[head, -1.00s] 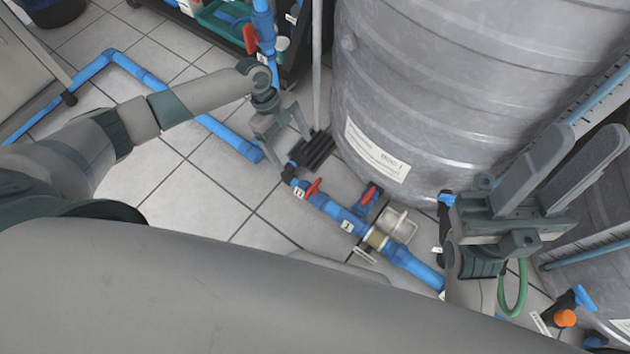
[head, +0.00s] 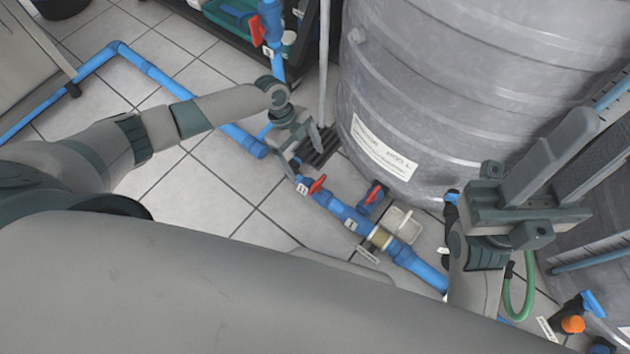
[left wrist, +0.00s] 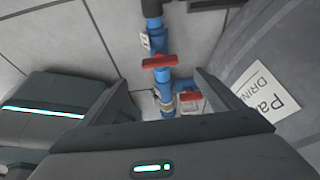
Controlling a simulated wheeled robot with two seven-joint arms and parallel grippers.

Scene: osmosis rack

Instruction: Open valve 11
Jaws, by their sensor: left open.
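A red valve handle (head: 317,184) sits on the blue floor pipe beside a small white tag (head: 302,188) that seems to read 11. The handle lies across the pipe. My left gripper (head: 305,153) is open and empty, just above and behind this valve. In the left wrist view, the red handle (left wrist: 160,61) shows ahead, between the directions of the two spread fingers (left wrist: 160,95) and apart from them. My right gripper (head: 580,160) is open and empty in front of the grey tank, at the right.
A second red handle (head: 375,192) is close by, near a tag reading 1 (head: 351,224). The large grey tank (head: 420,90) stands right behind the pipe. Another red handle (head: 257,30) is on an upright pipe at the back. Tiled floor (head: 215,185) is clear at the left.

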